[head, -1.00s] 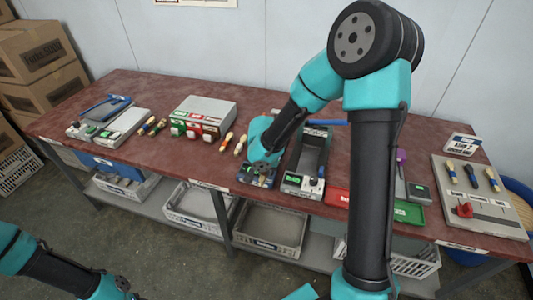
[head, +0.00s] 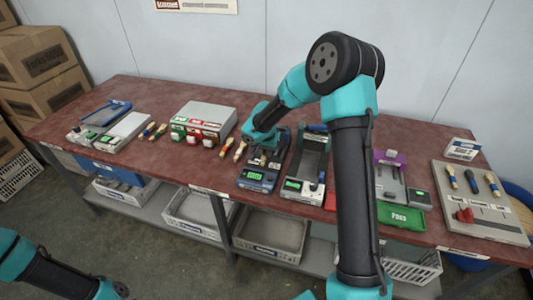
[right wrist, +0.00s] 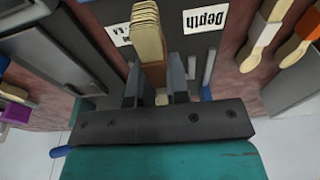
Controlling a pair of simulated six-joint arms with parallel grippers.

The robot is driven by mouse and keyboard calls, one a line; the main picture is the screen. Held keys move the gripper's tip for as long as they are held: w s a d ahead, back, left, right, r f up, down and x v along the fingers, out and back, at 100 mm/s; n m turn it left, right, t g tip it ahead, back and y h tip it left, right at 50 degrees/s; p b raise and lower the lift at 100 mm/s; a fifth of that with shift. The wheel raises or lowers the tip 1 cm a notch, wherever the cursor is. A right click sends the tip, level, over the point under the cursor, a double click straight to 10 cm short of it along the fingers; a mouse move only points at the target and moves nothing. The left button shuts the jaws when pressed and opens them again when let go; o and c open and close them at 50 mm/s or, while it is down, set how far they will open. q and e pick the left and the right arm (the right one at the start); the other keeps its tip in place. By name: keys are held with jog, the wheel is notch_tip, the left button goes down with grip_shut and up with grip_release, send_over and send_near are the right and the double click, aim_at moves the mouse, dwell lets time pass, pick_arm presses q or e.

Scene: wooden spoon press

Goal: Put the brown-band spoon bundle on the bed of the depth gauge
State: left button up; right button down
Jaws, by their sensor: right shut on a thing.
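My right gripper (head: 262,148) is over the depth gauge (head: 257,180), the blue-grey unit with a green display left of the table's middle. In the right wrist view my right gripper (right wrist: 154,92) is shut on the spoon bundle (right wrist: 148,38), a stack of pale wooden spoons with a brown band between the fingers. The dark bed and a "Depth" label (right wrist: 205,17) show beyond the fingers. I cannot tell whether the bundle touches the bed. In the head view the arm largely hides the bundle. My left arm enters at lower left, its gripper out of view.
A similar long press (head: 305,165) stands close on the gauge's right. Two loose banded bundles (head: 233,148) lie on its left, beside a grey box with coloured labels (head: 204,115). A green tray (head: 400,216) and a grey board with bundles (head: 480,200) are at right.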

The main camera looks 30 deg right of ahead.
jog(key=shift+w+d+f, duration=0.1)
jog(key=shift+w+d, duration=0.25)
jog(key=shift+w, duration=0.2)
jog(key=shift+w+d, duration=0.3)
jog(key=shift+w, duration=0.2)
jog(key=shift+w+d, duration=0.1)
jog(key=shift+w, duration=0.05)
jog(key=shift+w+d+f, duration=0.1)
jog(key=shift+w+f, duration=0.05)
jog(key=shift+f, duration=1.7)
jog(key=c, duration=1)
grip_release()
jog(key=shift+r, duration=0.1)
jog(key=r, duration=0.4)
jog(key=s+a+r, duration=0.1)
jog(key=r, duration=0.6)
jog(key=shift+s+a+r, duration=0.15)
jog(key=shift+r, duration=0.25)
